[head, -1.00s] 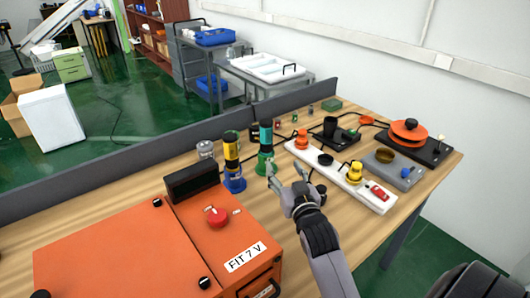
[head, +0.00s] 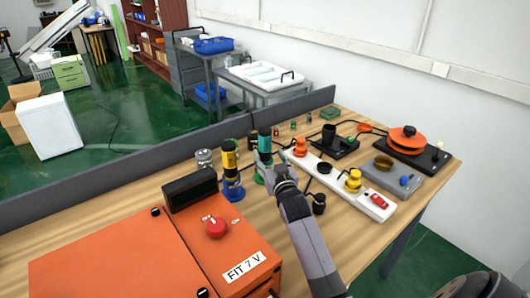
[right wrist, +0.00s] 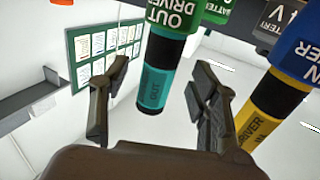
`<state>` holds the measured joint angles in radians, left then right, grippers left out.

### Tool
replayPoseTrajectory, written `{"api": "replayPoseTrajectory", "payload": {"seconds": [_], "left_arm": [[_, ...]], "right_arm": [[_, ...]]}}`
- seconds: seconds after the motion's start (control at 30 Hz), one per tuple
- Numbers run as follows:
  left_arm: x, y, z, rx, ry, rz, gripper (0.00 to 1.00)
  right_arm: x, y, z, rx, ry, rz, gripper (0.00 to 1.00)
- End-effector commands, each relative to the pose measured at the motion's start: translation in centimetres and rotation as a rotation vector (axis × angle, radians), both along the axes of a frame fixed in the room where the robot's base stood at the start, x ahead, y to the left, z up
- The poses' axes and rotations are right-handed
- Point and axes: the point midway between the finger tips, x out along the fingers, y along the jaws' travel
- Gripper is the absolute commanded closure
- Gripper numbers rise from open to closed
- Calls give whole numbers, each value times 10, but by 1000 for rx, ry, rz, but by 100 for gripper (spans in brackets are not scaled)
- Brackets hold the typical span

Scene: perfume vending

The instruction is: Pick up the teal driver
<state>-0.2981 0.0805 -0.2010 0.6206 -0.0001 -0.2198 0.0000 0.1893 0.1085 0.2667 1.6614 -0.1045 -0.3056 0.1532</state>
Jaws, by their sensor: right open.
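The teal driver (head: 265,142) stands upright in its green holder (head: 259,178) on the table, beside a yellow driver (head: 229,157) in a blue holder (head: 233,189). My right gripper (head: 266,166) is open at the teal driver and partly hides its lower part. In the right wrist view, which looks inverted, the teal driver (right wrist: 154,75) lies between the two spread fingers of the right gripper (right wrist: 158,92), with a gap on each side. The yellow driver (right wrist: 268,108) is just outside the right-hand finger. My left gripper is not in view.
An orange box (head: 120,255) with a red knob (head: 216,227) fills the table's near left. A white strip (head: 335,179) with orange and yellow knobs lies right of my arm. A grey divider (head: 130,170) runs along the back.

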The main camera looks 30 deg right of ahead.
Motion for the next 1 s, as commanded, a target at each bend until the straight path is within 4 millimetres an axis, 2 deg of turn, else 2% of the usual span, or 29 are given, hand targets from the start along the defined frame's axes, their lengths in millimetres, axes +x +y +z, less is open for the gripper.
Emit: {"api": "replayPoseTrajectory", "payload": {"seconds": [0.4, 0.7, 1.0], "left_arm": [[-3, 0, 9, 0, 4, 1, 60], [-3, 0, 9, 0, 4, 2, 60], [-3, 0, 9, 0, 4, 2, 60]], "right_arm": [[45, -13, -2, -1, 0, 0, 44], [48, -14, -2, -1, 0, 0, 44], [48, -14, -2, -1, 0, 0, 64]]}}
